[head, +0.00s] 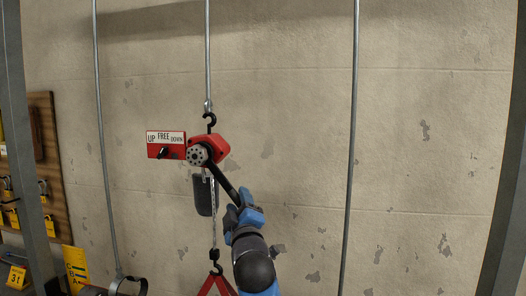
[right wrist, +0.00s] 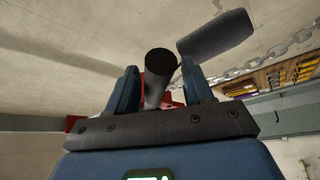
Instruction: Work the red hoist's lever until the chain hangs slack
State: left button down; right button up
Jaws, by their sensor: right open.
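The red hoist (head: 209,147) hangs by a black hook from a grey rod in the middle of the head view. Its black lever (head: 222,182) slants down and right from the round hub. My right gripper (head: 243,208) is at the lever's lower end. In the right wrist view the lever (right wrist: 158,70) stands between the open fingers of my right gripper (right wrist: 160,90), with gaps at its sides. The chain (head: 214,225) runs down from the hoist to a hook on a red piece (head: 217,284); it looks straight. My left gripper is not in view.
A red and white UP/FREE/DOWN sign (head: 166,144) with a black selector sits left of the hoist. A dark grey chain bag (head: 205,195) hangs below the hoist. Rods (head: 354,120) hang on both sides. A tool board (head: 45,160) is at far left.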

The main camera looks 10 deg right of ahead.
jog(key=shift+s+d+r+n+p, duration=0.2)
jog(key=shift+d+r+p, duration=0.35)
jog(key=shift+p, duration=0.55)
jog(key=shift+s+d+r+n+p, duration=0.1)
jog(key=shift+d+r+n+p, duration=0.25)
jog(key=shift+r+p, duration=0.55)
jog(key=shift+s+d+g+p, duration=0.1)
jog(key=shift+d+g+p, duration=0.25)
jog(key=shift+p, duration=0.35)
jog(key=shift+n+y, duration=0.25)
jog(key=shift+y, duration=0.05)
jog(key=shift+f, duration=0.1)
